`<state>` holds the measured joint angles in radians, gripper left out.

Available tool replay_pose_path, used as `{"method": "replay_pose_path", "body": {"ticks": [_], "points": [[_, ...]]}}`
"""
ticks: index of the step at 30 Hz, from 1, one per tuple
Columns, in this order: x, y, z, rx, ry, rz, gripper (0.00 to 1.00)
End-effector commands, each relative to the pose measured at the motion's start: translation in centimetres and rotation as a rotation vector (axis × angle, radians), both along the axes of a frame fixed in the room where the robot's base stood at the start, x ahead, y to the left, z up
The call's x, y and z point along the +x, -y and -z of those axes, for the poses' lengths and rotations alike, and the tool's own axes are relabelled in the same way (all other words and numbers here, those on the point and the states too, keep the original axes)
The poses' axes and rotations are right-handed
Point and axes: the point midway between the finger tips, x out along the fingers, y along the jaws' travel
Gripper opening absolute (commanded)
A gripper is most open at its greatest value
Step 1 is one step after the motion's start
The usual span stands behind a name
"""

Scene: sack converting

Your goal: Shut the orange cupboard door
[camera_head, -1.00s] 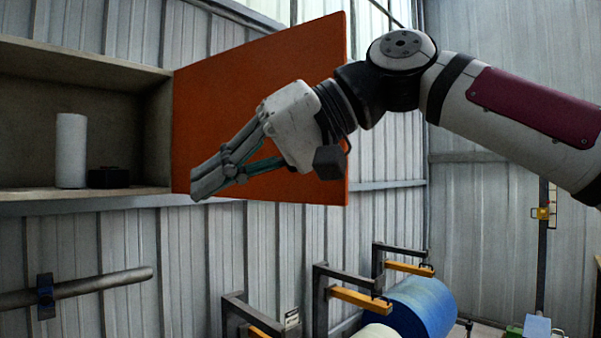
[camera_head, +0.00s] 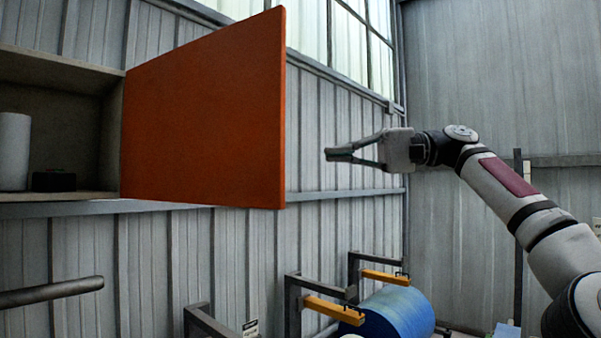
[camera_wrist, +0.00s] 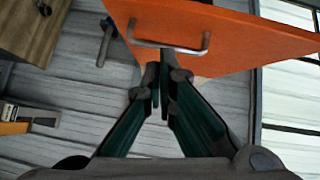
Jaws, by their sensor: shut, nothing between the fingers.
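The orange cupboard door (camera_head: 205,115) stands swung open at the right side of the grey cupboard (camera_head: 112,140). In the wrist view the door (camera_wrist: 250,30) fills the top, and its metal bar handle (camera_wrist: 168,46) shows just beyond the fingertips. The handle does not show in the head view. My gripper (camera_head: 330,154) is shut and empty, to the right of the door's free edge with a clear gap in the head view. In the wrist view the fingertips (camera_wrist: 160,72) point toward the door near the handle; I cannot tell the exact distance.
A white cylinder (camera_head: 13,150) and a black box (camera_head: 54,181) stand inside the cupboard. Below are a rack with yellow arms (camera_head: 333,310), a blue roll (camera_head: 390,315) and a horizontal bar (camera_head: 50,291). The space between door and gripper is free.

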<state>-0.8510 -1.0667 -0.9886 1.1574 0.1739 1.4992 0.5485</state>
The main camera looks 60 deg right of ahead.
Motion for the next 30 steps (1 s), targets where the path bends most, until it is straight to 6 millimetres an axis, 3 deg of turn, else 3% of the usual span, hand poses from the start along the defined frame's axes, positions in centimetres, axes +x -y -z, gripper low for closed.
{"method": "replay_pose_path", "body": {"ticks": [1, 4, 9, 14, 27, 30], "points": [[0.1, 1.8, 0.6, 0.041, 0.002, 0.003, 0.0], [0.2, 4.5, 1.7, 0.112, -0.007, 0.007, 0.0], [0.4, 6.4, 2.7, 0.165, -0.017, 0.01, 0.0], [1.7, 5.7, 2.8, 0.167, -0.02, 0.008, 0.0], [8.7, 1.2, 2.8, 0.166, -0.019, 0.008, 0.0], [9.0, -0.1, 2.8, 0.166, -0.019, 0.011, 0.0]]}}
